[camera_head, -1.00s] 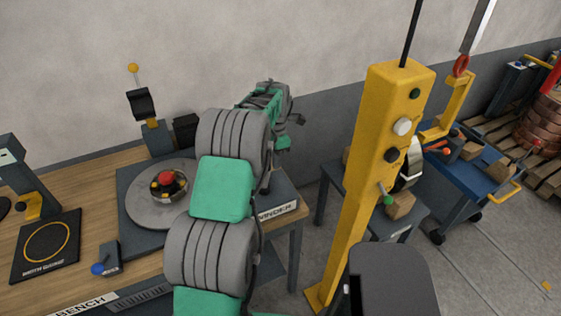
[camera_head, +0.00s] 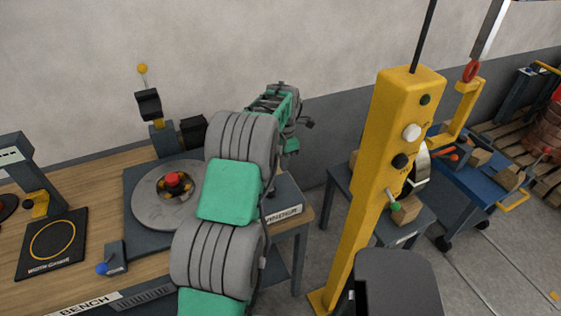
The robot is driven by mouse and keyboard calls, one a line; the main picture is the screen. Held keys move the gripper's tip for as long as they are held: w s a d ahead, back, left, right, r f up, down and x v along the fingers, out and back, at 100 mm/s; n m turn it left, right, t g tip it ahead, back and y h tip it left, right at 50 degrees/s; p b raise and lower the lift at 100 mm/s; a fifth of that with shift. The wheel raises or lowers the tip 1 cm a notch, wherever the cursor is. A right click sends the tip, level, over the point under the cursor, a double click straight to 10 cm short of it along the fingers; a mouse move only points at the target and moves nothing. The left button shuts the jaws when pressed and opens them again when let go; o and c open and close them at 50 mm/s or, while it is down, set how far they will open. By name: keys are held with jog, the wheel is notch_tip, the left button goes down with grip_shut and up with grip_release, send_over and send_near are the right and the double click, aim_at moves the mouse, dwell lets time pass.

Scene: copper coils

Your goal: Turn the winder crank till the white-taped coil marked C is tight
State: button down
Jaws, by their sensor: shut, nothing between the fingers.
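The winder plate (camera_head: 133,198) lies on the bench, with a grey disc (camera_head: 150,209) and a red-capped hub (camera_head: 173,179). The sign reading WINDER (camera_head: 283,215) is at the bench's right end, partly behind my arm. I cannot tell which handle is the winder crank; a blue-knobbed lever (camera_head: 102,268) is at the bench front. My gripper (camera_head: 307,122) is shut and empty, raised beyond the bench's right end, small and partly hidden by my arm.
The yellow post (camera_head: 362,220) stands right of the bench, with a green-knobbed lever (camera_head: 394,206) near it. A small table (camera_head: 342,180) is behind the post. A blue cart (camera_head: 470,200) and a pallet (camera_head: 515,155) with copper coils are farther right. A yellow-balled lever (camera_head: 142,70) rises behind the winder.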

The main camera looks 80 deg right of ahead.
jog(key=shift+s, duration=0.3)
notch_tip(320, 180, up, 11)
jog(key=p, duration=0.5)
